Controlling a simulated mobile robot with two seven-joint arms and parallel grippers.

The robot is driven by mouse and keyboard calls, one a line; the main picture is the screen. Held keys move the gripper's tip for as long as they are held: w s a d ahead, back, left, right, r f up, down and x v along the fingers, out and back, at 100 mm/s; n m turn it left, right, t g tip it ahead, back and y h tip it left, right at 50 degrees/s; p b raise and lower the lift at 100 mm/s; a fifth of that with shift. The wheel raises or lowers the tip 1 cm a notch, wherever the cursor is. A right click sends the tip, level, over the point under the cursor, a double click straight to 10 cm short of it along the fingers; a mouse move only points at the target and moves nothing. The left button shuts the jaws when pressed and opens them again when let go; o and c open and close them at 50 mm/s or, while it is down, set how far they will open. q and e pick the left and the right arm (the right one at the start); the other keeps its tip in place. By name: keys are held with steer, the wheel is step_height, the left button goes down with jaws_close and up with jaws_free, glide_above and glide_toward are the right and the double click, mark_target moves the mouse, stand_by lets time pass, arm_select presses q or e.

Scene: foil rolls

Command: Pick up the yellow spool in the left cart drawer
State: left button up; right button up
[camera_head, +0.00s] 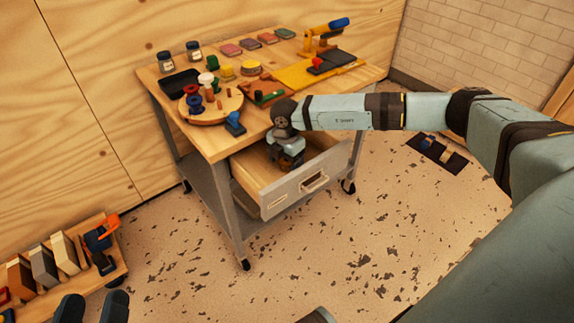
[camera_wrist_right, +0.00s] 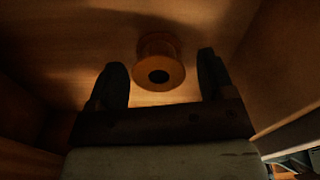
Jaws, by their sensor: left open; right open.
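The wooden cart (camera_head: 215,145) has its drawer (camera_head: 290,192) pulled open. In the right wrist view, an orange-yellow spool (camera_wrist_right: 160,62) with a dark central hole lies in the dim drawer. My right gripper (camera_head: 287,163) reaches down into the drawer. In its wrist view the open fingers (camera_wrist_right: 161,75) stand apart, one on each side of the spool, with visible gaps. Whether the fingers reach its depth I cannot tell. In the head view the spool is hidden by the gripper. My left gripper (camera_head: 93,304) is open and empty at the bottom left edge.
The cart top carries a round wooden board (camera_head: 212,113) with several spools, a blue item (camera_head: 235,122) near the front edge, and a yellow mat (camera_head: 310,76). A low shelf (camera_head: 55,288) with block-like items stands at left. Drawer walls enclose the right gripper closely.

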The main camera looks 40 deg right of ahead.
steer(key=c, duration=1)
